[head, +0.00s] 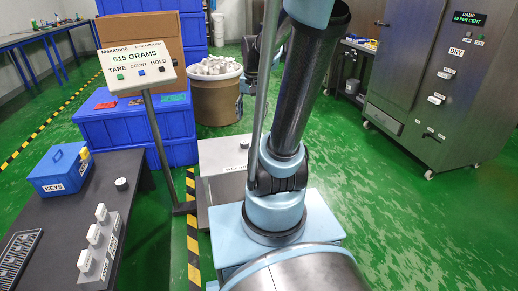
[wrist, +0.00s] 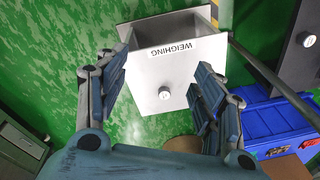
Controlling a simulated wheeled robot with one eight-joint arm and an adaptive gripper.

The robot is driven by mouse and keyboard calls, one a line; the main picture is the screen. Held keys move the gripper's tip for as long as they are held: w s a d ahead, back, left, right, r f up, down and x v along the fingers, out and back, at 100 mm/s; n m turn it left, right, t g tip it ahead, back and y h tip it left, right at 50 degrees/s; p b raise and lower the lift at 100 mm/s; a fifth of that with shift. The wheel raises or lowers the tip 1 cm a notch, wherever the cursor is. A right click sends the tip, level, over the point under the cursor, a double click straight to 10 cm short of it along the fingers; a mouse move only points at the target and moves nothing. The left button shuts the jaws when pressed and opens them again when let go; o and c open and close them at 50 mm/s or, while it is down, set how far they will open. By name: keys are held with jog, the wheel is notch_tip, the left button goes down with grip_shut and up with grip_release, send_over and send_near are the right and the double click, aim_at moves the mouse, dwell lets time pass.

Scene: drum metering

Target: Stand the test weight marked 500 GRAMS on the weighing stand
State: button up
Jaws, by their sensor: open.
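The weighing stand (head: 222,190) is a pale metal box beside my base, partly hidden by my arm. In the wrist view the stand (wrist: 150,50) carries the label WEIGHING. A small grey test weight (wrist: 164,93) stands on its top; its marking is too small to read. It shows as a small spot in the head view (head: 244,143). My gripper (wrist: 160,68) is open and empty, with its fingers to either side of the weight in the wrist picture and apart from it.
The sign (head: 137,66) on a post reads 515 GRAMS. The black table (head: 75,208) holds a blue KEYS box (head: 62,170) and a switch block (head: 98,248). Blue crates (head: 135,130) and a drum of pale pieces (head: 215,100) stand behind. Green floor is clear at right.

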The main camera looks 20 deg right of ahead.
jog(key=s+f+n, duration=0.2)
jog(key=s+f, duration=0.1)
jog(key=s, duration=0.4)
jog(key=s+f+n, duration=0.3)
jog(key=s, duration=0.4)
jog(key=shift+s+a+t, duration=0.3)
jog(key=shift+s+t, duration=0.1)
jog(key=shift+w+f, duration=0.2)
jog(key=shift+w, duration=0.2)
